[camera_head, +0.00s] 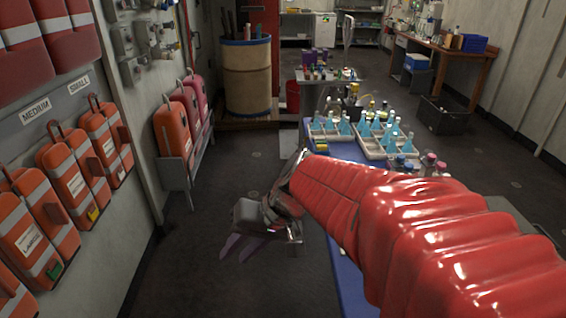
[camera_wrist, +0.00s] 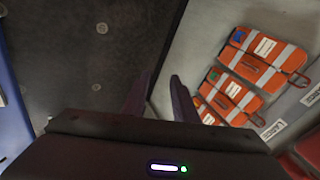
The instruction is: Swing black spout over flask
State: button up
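Several conical flasks with blue contents (camera_head: 365,128) stand in pale trays (camera_head: 374,148) on the bench, beyond my gripper. A small dark and yellow object (camera_head: 353,101) sits behind the trays; I cannot tell whether it has the black spout. No spout is clear in either view. My red-sleeved arm hides part of the bench.
Orange bags (camera_head: 68,178) hang on the left wall, also in the wrist view (camera_wrist: 262,62). A rack of red cases (camera_head: 180,122) and a large barrel (camera_head: 247,78) stand farther back. A black crate (camera_head: 443,115) is at right. Floor around my gripper is clear.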

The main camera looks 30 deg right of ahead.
jog(key=w+d+f+m+t+y, duration=0.1)
jog(key=w+d+f+m+t, duration=0.2)
jog(key=w+d, duration=0.45)
jog(key=w+d+f+m+t, duration=0.1)
jog(key=w+d+m+t, duration=0.35)
jog(key=d, duration=0.65)
jog(key=s+d+f+m+t+h, duration=0.1)
jog(key=d+f+m+h, duration=0.1)
jog(key=d, duration=0.7)
jog(key=s+d+f+m+t+h, duration=0.1)
jog(key=d+f+m+h, duration=0.2)
jog(key=d, duration=0.6)
jog(key=s+d+f+m+t+h, duration=0.1)
jog(key=s+d+f+m+h, duration=0.1)
jog(key=d+f, duration=0.3)
jog(key=d+m+h, duration=0.1)
jog(key=d, duration=0.3)
jog(key=shift+d+f+t, duration=0.15)
jog(key=shift+t, duration=0.2)
jog(key=x, duration=1.3)
jog(key=shift+w, duration=0.35)
jog(key=shift+f, duration=0.1)
jog(key=shift+c, duration=0.2)
